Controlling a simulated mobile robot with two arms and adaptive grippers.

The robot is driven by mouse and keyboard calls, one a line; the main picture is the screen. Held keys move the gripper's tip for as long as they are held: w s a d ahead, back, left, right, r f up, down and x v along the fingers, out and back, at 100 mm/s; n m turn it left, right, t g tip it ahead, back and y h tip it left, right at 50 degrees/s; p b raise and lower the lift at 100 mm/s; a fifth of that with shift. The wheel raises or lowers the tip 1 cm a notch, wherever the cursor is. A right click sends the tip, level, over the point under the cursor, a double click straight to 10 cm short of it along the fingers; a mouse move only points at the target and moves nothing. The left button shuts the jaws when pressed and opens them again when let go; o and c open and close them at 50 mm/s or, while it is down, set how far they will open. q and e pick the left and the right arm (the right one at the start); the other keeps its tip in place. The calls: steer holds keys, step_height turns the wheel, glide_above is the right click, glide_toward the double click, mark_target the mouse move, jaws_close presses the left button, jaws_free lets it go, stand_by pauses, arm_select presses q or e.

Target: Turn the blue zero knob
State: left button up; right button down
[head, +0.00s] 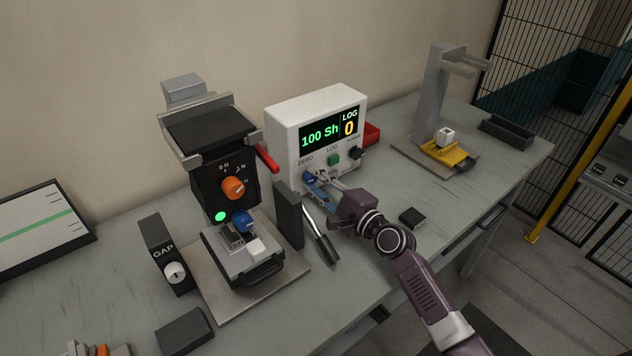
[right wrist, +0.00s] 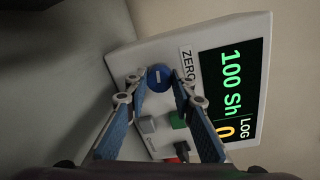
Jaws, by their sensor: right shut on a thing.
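The blue zero knob (head: 309,176) is on the lower left of the front of a white display box (head: 283,137), under the word ZERO. In the right wrist view the knob (right wrist: 160,77) is round with a pale line mark, between my fingertips. My right gripper (head: 314,181) reaches the box front from the right, and its fingers (right wrist: 158,82) are shut on the knob from two sides. The display reads "100 Sh" and "LOG 0". My left gripper is not in view.
A green LOG button (head: 333,160) and a black knob (head: 357,153) are right of the zero knob. A black tester with an orange knob (head: 233,188) stands left. A dark upright block (head: 288,215) and a black-handled tool (head: 321,232) are close to my gripper.

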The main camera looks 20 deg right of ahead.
steer(key=shift+f, duration=0.1)
steer(key=c, duration=1.6)
jaws_free()
steer(key=shift+s, duration=0.1)
steer(key=v, duration=1.2)
